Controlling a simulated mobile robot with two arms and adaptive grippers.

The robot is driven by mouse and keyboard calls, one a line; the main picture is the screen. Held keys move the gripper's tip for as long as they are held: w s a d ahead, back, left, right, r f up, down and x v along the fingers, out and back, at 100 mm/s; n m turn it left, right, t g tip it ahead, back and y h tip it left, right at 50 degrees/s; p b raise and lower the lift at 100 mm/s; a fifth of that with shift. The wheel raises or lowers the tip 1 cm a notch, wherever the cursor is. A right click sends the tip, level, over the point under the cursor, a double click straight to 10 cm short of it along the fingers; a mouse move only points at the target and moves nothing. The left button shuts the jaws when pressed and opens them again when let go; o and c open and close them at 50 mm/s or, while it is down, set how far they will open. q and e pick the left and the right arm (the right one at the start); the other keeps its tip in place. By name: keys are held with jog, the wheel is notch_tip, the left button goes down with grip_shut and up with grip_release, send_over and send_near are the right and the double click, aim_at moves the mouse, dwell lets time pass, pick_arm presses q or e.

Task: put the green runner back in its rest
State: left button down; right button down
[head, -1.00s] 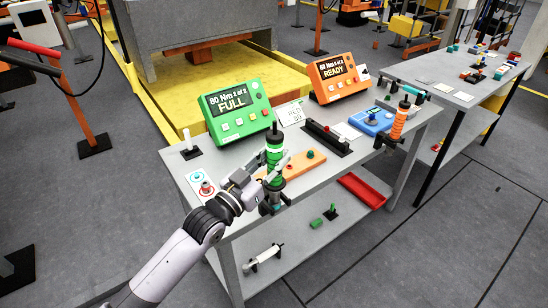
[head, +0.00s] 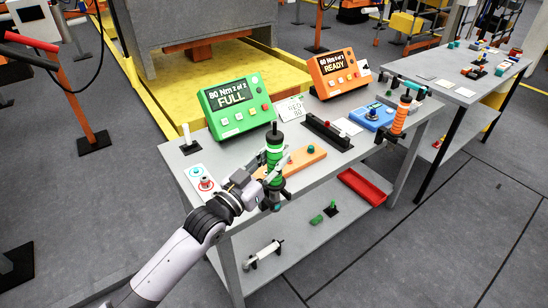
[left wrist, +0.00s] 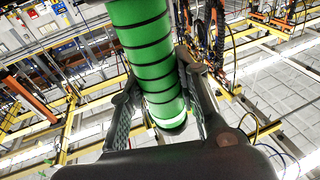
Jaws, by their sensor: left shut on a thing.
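The green runner (head: 274,160), a ribbed green cylinder with a black top, stands roughly upright at the front edge of the grey table (head: 222,160). My left gripper (head: 277,174) is shut on it, with fingers on both sides of its lower half. In the left wrist view the runner (left wrist: 147,58) runs between the two fingers (left wrist: 157,88). A dark holder (head: 272,203), which looks like its rest, shows right below the runner. Whether the runner is seated in it I cannot tell, as the gripper covers part of the join. My right gripper is out of view.
Behind stand a green box (head: 240,106) reading FULL and an orange box (head: 339,74) reading READY. An orange runner (head: 400,117) stands at the right. An orange bar (head: 304,159) and a black rail (head: 327,132) lie close to the green runner.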

pick_arm(q)
jog(key=shift+f+b, duration=1.05)
jog(key=shift+f, duration=0.2)
jog(key=c, duration=1.2)
grip_release()
jog(key=shift+s, duration=0.1)
jog(key=shift+o, duration=0.4)
jog(key=shift+f, duration=0.1)
jog(key=shift+f, duration=0.3)
jog(key=v, duration=1.2)
jog(key=shift+r, duration=0.25)
